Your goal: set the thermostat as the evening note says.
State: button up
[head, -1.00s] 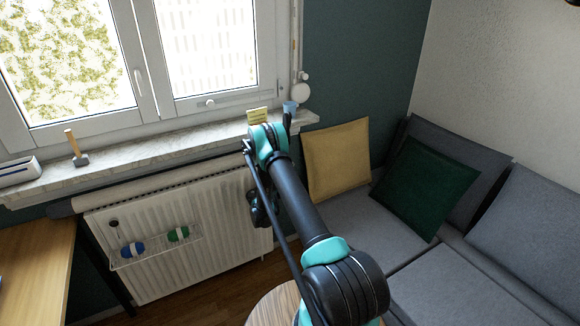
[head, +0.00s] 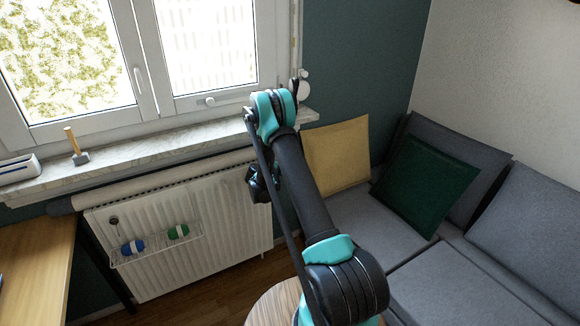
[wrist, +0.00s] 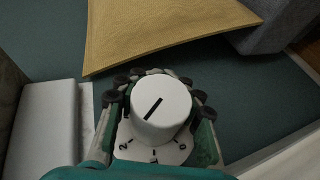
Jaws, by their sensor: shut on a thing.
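The thermostat knob (wrist: 162,118) is a white round dial with a black pointer line slanting from upper right to lower left. My gripper (wrist: 156,97) is shut on the knob, with one teal finger on each side. In the head view my arm covers the area where the yellow note stood on the sill, and the note is hidden. The knob and fingertips cannot be made out there.
A yellow cushion (head: 338,157) leans by the wall and also shows above the knob in the wrist view (wrist: 165,28). A white radiator (head: 205,220) with a rack is below the sill. A hammer (head: 76,150) stands on the sill. A grey sofa (head: 440,275) is at right.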

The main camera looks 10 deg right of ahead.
jog(key=shift+s+a+f+m+g+y, duration=0.1)
jog(key=shift+f+m+g+y, duration=0.15)
jog(key=shift+y, duration=0.3)
jog(key=shift+a+f+m+g+y, duration=0.15)
jog(key=shift+g+y, duration=0.1)
jog(key=shift+y, duration=0.3)
jog(key=o, duration=1.4)
jog(key=shift+c, duration=0.2)
jog(key=v, duration=1.2)
jog(key=shift+r, duration=0.15)
